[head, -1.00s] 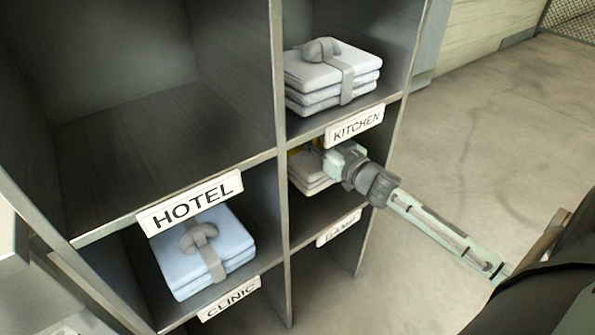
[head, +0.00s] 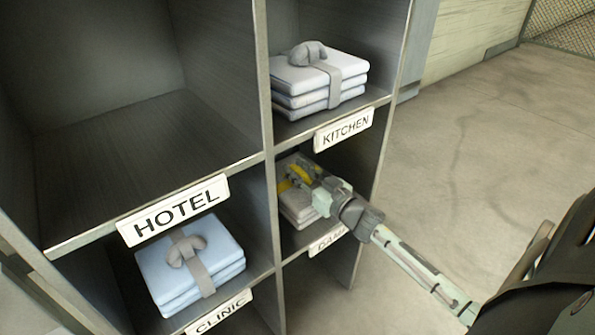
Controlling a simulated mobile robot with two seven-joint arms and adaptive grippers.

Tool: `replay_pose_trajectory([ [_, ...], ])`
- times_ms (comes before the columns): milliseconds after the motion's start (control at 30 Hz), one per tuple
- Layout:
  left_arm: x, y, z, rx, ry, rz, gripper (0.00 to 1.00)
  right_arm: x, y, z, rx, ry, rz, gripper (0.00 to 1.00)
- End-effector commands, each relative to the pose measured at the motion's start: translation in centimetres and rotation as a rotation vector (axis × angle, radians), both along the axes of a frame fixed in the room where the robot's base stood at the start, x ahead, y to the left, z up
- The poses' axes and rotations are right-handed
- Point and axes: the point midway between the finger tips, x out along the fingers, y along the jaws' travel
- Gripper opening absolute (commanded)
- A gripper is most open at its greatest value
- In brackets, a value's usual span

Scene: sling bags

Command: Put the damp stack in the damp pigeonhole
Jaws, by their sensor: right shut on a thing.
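The damp stack (head: 289,211) is a pile of folded greyish-beige cloths inside the pigeonhole above the label that reads "DAM" (head: 327,241); the rest of that label is covered by my arm. My right gripper (head: 298,178) reaches into this pigeonhole from the right and is shut at the top of the stack. Yellow shows by its fingers; what exactly they grip is too small to tell. The stack looks level, but whether its underside touches the shelf is hidden. My left gripper is not in view.
A white-grey strapped stack (head: 318,85) sits in the cell above, labelled KITCHEN (head: 343,130). A blue strapped stack (head: 190,264) sits above the CLINIC label (head: 219,314). The cell above the HOTEL label (head: 174,210) is empty. Grey dividers are close beside my gripper; open floor lies right.

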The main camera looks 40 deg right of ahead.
Motion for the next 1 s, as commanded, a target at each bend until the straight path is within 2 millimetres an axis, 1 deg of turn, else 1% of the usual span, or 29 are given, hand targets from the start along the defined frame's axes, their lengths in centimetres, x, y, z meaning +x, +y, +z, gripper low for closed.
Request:
replay_pose_trajectory([
  [33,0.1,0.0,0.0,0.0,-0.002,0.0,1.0,0.1,0.0,0.4,0.0,-0.007,0.002,0.0],
  [100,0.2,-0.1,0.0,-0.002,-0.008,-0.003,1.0,0.1,0.0,0.3,0.0,-0.007,0.002,0.0],
  [133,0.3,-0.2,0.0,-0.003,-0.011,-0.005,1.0,0.0,0.0,-0.1,0.0,0.0,0.0,0.27],
  [300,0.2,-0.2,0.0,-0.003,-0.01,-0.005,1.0,0.0,0.0,-0.1,0.0,0.001,0.0,0.47],
  [667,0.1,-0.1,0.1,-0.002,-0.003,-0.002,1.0,-0.2,0.0,0.0,0.0,0.001,0.0,0.47],
  [767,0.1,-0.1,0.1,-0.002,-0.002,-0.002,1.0,-1.6,0.0,-0.1,0.002,0.004,0.0,0.47],
  [867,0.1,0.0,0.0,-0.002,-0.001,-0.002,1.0,-3.6,-0.2,0.0,0.001,0.005,0.0,0.47],
  [1000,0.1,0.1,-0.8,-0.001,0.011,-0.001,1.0,-6.7,-0.5,0.0,0.002,0.005,-0.001,0.47],
])
